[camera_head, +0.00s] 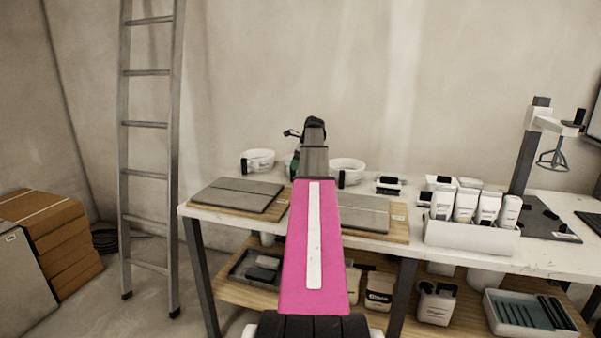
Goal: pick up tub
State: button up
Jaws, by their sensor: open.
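Two round white tubs stand at the back of the worktable: a left tub (258,157) and a right tub (347,166), with my arm between them. Each has a small dark piece at its front left. I cannot tell from this view which tub the task names. My pink arm reaches forward over the table, and its dark wrist shows above the tabletop. A small dark green thing shows partly beside the arm, near the left tub.
Grey tiles on wooden boards lie at left (238,195) and right of my arm. A white bin (470,236) of several containers and a mixer stand (525,150) are at right. A ladder (148,130) leans on the wall. The lower shelf holds tubs and trays.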

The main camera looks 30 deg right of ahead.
jog(key=x, duration=0.4)
jog(key=shift+w+f, duration=0.1)
jog(key=shift+f, duration=0.15)
jog(key=shift+c, duration=0.3)
jog(key=c, duration=1.5)
jog(key=shift+r, duration=0.1)
